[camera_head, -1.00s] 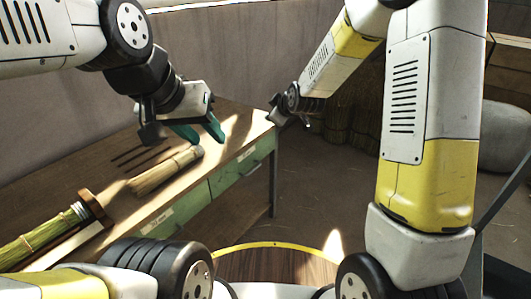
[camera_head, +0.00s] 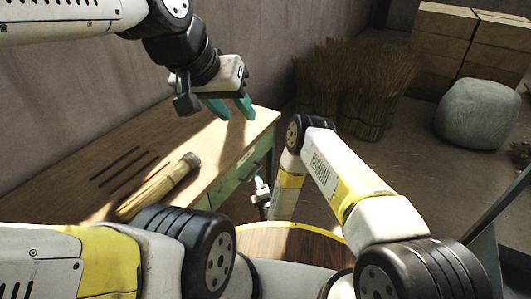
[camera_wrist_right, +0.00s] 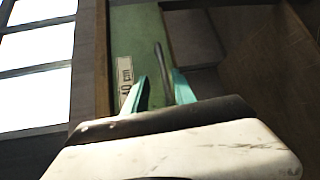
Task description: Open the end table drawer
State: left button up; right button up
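The end table (camera_head: 95,168) is a long wooden table with green drawer fronts, standing along the wall. A green drawer front (camera_head: 238,178) faces the floor side and looks flush with the table. In the right wrist view the green front (camera_wrist_right: 128,30) carries a white label and a thin dark bar handle (camera_wrist_right: 160,65). My right gripper (camera_head: 262,192) is at the drawer front. Its teal fingers (camera_wrist_right: 158,92) are open, one on each side of the handle, with gaps visible. My left gripper (camera_head: 231,107) hangs above the tabletop, open and empty.
A straw bundle (camera_head: 160,185) lies on the tabletop beside dark slots. Upright brush bundles (camera_head: 350,90), a grey pouf (camera_head: 478,113) and wooden boxes (camera_head: 445,45) stand at the back. A round wooden top (camera_head: 285,243) is in front of me.

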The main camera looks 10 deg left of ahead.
jog(key=x, duration=0.7)
jog(key=shift+w+a+f, duration=0.15)
jog(key=shift+w+f, duration=0.05)
jog(key=shift+f, duration=0.05)
jog(key=shift+c, duration=0.4)
grip_shut()
dwell(0.9)
